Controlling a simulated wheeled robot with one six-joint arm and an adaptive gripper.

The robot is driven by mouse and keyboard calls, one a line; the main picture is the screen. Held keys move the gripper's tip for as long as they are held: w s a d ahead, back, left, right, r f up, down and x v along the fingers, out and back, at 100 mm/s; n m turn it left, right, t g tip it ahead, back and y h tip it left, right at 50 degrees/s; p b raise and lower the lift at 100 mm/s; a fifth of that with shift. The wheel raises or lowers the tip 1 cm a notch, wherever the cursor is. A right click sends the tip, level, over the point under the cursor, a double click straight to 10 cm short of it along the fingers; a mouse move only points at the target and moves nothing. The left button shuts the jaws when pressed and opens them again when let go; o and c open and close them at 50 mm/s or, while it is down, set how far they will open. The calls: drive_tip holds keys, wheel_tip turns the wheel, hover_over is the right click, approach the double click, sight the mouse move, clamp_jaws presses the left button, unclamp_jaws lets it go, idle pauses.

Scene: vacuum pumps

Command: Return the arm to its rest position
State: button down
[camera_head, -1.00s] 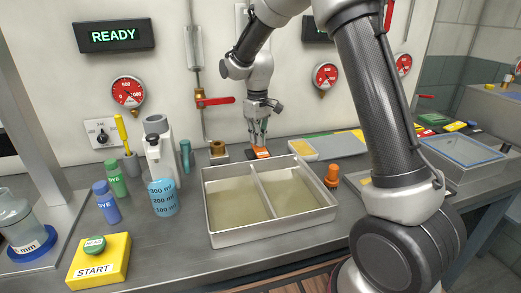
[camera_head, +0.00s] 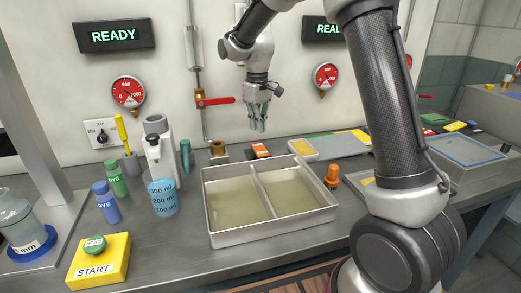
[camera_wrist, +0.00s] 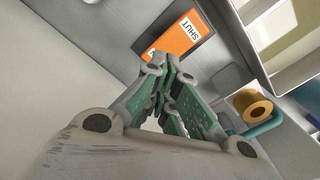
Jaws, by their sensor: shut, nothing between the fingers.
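My gripper (camera_head: 258,124) hangs fingers down above the back of the bench. It is shut and empty. Its green-padded fingers also show in the wrist view (camera_wrist: 168,85), meeting at the tips. An orange block marked SHUT (camera_wrist: 178,38) lies on the bench beyond the fingertips. The same orange block (camera_head: 260,150) shows in the head view, below my gripper and apart from it.
A two-part tray (camera_head: 220,237) stands just in front of the gripper. A red valve handle (camera_head: 214,102) and a brass fitting (camera_head: 218,149) are close on the left. A red gauge (camera_head: 325,76) is on the wall behind. The space right around the gripper is clear.

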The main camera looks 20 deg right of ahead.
sight(264, 150)
drive_tip(key=shift+r, duration=0.75)
drive_tip(key=shift+m+g, duration=0.4)
drive_tip(key=shift+m, duration=0.2)
drive_tip(key=s+f, duration=0.1)
drive_tip(key=s, duration=0.1)
drive_tip(key=s+d+f, duration=0.1)
drive_tip(key=shift+s+f, duration=0.1)
drive_tip(key=shift+s, duration=0.3)
drive_tip(key=s+d+r+m+t, duration=0.1)
drive_tip(key=s+d+r, duration=0.2)
drive_tip(key=s, duration=0.6)
drive_tip(key=s+d+r+m+t, duration=0.2)
drive_tip(key=s+d+r, duration=0.2)
drive_tip(key=s, duration=0.6)
drive_tip(key=s+d+r+m+t, duration=0.1)
drive_tip(key=s+d+r+t, duration=0.1)
drive_tip(key=s+d, duration=0.5)
drive_tip(key=s+r, duration=0.1)
drive_tip(key=s, duration=0.2)
drive_tip(key=shift+r+m, duration=0.35)
drive_tip(key=shift+m, duration=0.05)
drive_tip(key=shift+s+a, duration=0.1)
